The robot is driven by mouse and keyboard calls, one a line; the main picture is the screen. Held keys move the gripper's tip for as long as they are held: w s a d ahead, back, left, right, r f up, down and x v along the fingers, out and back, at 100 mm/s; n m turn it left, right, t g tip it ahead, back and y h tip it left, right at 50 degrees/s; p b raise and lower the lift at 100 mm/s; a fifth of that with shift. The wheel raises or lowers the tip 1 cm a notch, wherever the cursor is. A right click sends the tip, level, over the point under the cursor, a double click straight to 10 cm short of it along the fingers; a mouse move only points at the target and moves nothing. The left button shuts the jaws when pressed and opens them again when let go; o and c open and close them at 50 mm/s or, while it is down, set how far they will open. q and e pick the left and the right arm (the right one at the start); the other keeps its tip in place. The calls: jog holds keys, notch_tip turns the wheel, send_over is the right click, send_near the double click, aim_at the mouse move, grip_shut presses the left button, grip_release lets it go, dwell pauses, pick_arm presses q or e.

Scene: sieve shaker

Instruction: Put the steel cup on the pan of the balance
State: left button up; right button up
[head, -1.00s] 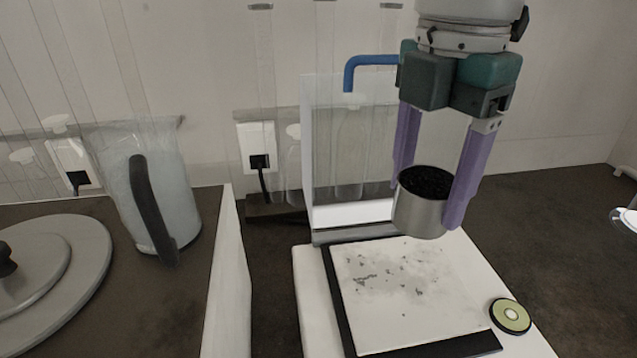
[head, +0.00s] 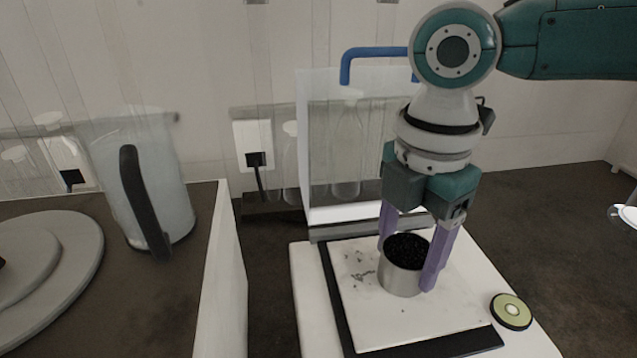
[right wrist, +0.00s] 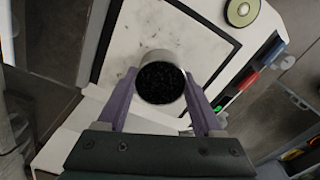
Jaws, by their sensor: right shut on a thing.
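The steel cup (head: 401,280) holds dark granular material. My right gripper (head: 408,268) is shut on it, one purple finger on each side. The cup is upright, over the middle of the balance's pale pan (head: 375,325); it looks at or very near the pan surface, but I cannot tell if it touches. In the right wrist view the cup (right wrist: 160,82) sits between the fingers of the gripper (right wrist: 160,95), with the pan (right wrist: 150,30) behind it. Grey specks lie on the pan. My left gripper is not in view.
A clear shield with a blue handle (head: 345,62) stands behind the pan. A round green dial (head: 511,311) is at the balance's front right.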

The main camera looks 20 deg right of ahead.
jog(key=o, duration=1.5)
notch_tip(320, 180, up, 12)
jog(key=p, duration=0.1)
jog(key=s+a+f+m+t+y, duration=0.1)
jog(key=s+a+f+m, duration=0.2)
jog(key=m, duration=0.1)
jog(key=s+a+f+m+t+y, duration=0.1)
jog(key=s+a+f+m, duration=0.2)
jog(key=s+a, duration=0.1)
jog(key=s+a+f+m+t+y, duration=0.1)
jog(key=s+a+f+m, duration=0.2)
jog(key=a+m, duration=0.1)
jog(key=shift+s+a+f+m+t, duration=0.1)
jog(key=shift+s+f+m+t, duration=0.05)
jog(key=shift+f+m+t, duration=0.2)
jog(key=s+d+m+h, duration=0.1)
jog(key=s+d+m, duration=0.1)
jog(key=s+d+f+m+h, duration=0.1)
jog(key=d+m, duration=0.1)
jog(key=d, duration=0.1)
jog(key=s+d+m, duration=0.2)
jog(key=d, duration=0.1)
jog(key=shift+s+f+h, duration=0.35)
jog(key=shift+h, duration=0.05)
